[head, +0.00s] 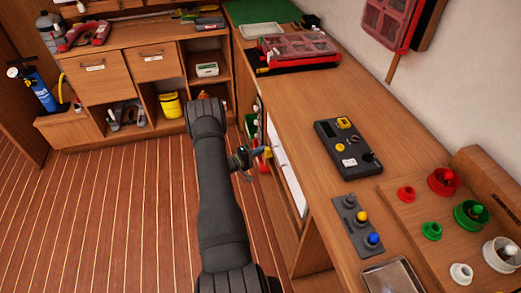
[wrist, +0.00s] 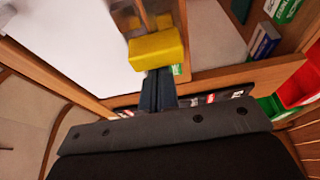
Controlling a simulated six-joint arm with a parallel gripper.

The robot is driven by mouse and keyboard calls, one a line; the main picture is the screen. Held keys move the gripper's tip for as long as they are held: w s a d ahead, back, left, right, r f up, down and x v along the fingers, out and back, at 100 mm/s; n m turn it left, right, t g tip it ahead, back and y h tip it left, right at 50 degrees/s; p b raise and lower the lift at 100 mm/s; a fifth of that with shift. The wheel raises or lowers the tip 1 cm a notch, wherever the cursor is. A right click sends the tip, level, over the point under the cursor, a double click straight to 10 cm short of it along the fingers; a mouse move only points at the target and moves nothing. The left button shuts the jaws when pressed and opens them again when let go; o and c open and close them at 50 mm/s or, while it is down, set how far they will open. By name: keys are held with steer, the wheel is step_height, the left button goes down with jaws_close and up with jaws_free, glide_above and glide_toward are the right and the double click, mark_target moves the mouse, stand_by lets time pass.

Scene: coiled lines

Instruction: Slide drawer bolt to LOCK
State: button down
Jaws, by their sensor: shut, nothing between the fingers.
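A yellow block (wrist: 157,50), which looks like the bolt's knob, is beside the right edge of a white drawer front (wrist: 65,45) in the wrist view. In the head view a small yellow piece (head: 267,152) shows at the white front (head: 285,165) on the side of the long bench. My gripper (wrist: 158,78) is shut, its dark fingers ending at the lower side of the yellow block. I cannot tell whether they touch it. In the head view my gripper (head: 257,155) is next to the yellow piece. No LOCK marking is readable.
The bench top (head: 290,115) carries a dark box (head: 348,150) and a grey button panel (head: 357,225). Open shelving with green and red boxes (wrist: 298,85) lies right of the block in the wrist view. The striped floor (head: 120,215) is clear.

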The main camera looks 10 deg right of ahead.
steer(key=shift+s, duration=1.7)
glide_toward(267, 154)
steer(key=w+a, duration=0.2)
steer(key=w, duration=0.1)
steer(key=shift+w, duration=0.3)
steer(key=shift+d, duration=0.1)
